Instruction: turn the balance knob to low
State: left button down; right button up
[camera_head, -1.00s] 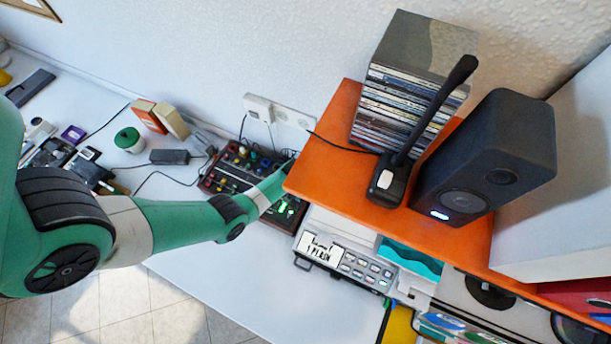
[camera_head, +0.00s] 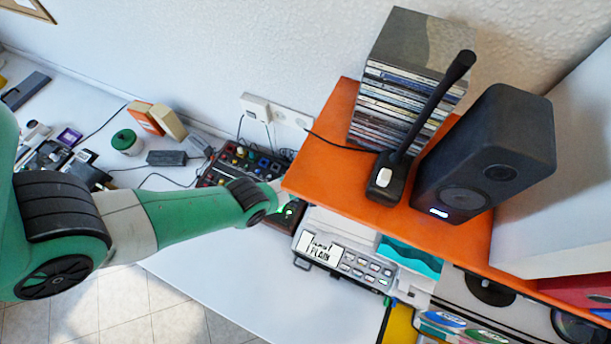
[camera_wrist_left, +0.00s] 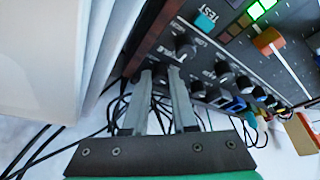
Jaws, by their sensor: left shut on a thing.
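The mixer (camera_head: 212,177) is a dark panel with several knobs, sliders and green lights, on the white desk left of the orange shelf. It also shows close up in the left wrist view (camera_wrist_left: 225,57). My left gripper (camera_wrist_left: 162,76) has its fingers on either side of a small dark knob (camera_wrist_left: 160,72) near the mixer's edge and is shut on it. The fingers mostly hide this knob, and I cannot read its label. In the head view the shelf edge and my arm hide the fingertips. My right gripper is not in view.
Other dark knobs (camera_wrist_left: 186,45) stand close to my fingers. A white panel (camera_wrist_left: 45,50) is close at the left in the wrist view. The orange shelf (camera_head: 325,165) overhangs, bearing a speaker (camera_head: 490,155), a microphone and stacked discs. Cables lie behind.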

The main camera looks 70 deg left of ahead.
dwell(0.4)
pick_arm(q)
jog(key=c, duration=1)
grip_release()
